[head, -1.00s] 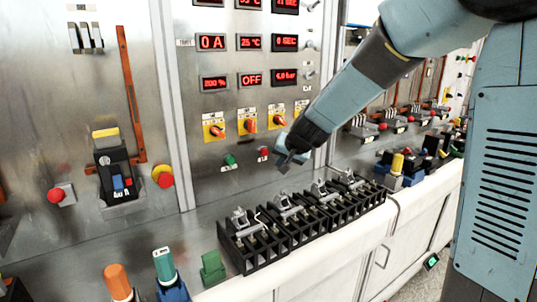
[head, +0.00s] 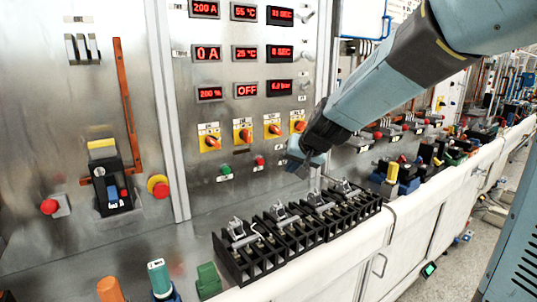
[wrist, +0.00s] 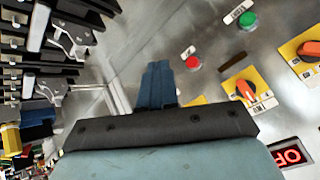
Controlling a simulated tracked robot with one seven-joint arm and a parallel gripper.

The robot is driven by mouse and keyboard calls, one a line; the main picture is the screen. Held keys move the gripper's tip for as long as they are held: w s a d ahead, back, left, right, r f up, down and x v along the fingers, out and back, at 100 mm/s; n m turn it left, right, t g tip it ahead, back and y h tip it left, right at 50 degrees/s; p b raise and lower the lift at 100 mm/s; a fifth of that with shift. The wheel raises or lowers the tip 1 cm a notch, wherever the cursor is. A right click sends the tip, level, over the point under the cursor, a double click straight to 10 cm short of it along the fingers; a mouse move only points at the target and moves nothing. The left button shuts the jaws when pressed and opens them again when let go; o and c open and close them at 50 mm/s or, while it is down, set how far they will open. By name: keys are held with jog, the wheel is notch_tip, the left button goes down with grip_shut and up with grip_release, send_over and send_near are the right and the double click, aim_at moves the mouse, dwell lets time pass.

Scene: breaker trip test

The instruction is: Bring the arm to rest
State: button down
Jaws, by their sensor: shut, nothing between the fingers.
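My arm reaches in from the upper right of the head view. My gripper (head: 300,166) is shut and empty, in front of the metal panel (head: 150,225). It is above the row of black breaker clamps (head: 285,232) and just right of the red button (head: 259,160). In the wrist view the blue fingers of my gripper (wrist: 158,72) are together, with the panel behind them. The red button (wrist: 193,63) and green button (wrist: 247,21) show beyond them. No contact with the panel or clamps is visible.
Orange rotary switches (head: 243,133) sit on yellow plates above the buttons. Red displays (head: 247,90) read values, one OFF. A breaker unit (head: 110,185) is at left. Orange (head: 110,290) and teal (head: 160,278) handles stand at the front. Floor shows at right.

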jog(key=s+d+r+h, duration=0.1)
jog(key=s+d, duration=0.4)
jog(key=s, duration=0.3)
jog(key=s+d+r+g+h, duration=0.1)
jog(key=s+d, duration=0.5)
jog(key=s, duration=0.3)
jog(key=s+d+r+g+h, duration=0.1)
jog(key=s+d+h, duration=0.1)
jog(key=s+d, duration=0.4)
jog(key=s, duration=0.3)
jog(key=shift+s+r+n, duration=0.2)
jog(key=shift+r+n, duration=0.15)
jog(key=shift+n, duration=0.05)
